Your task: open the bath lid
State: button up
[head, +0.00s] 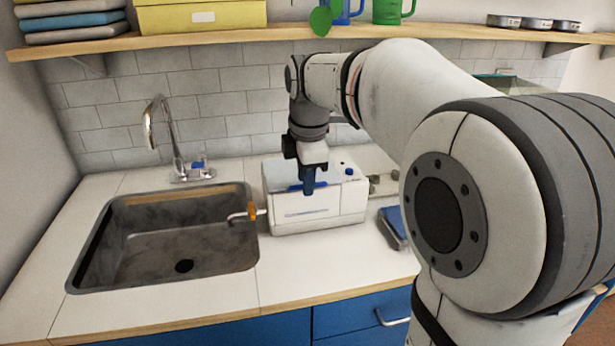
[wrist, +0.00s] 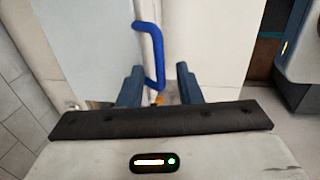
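The bath is a white box (head: 320,208) on the counter, right of the sink. Its lid (wrist: 95,45) looks pale and flat in the wrist view and appears shut; my gripper partly hides it in the head view. A bent blue handle (wrist: 156,45) stands out from the lid in the wrist view. My gripper (wrist: 158,78) is open, with its dark blue fingers on either side of the handle's near end and visible gaps. In the head view my gripper (head: 308,186) points down over the top of the bath.
The sink (head: 150,250) with a tall tap (head: 160,130) lies to the left. An orange-handled drain tap (head: 252,211) sticks out of the bath's left side. A blue-topped item (head: 392,224) lies on the right. A loaded shelf (head: 290,34) runs above.

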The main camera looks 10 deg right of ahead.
grip_shut()
jog(key=shift+d, duration=0.1)
dwell(0.5)
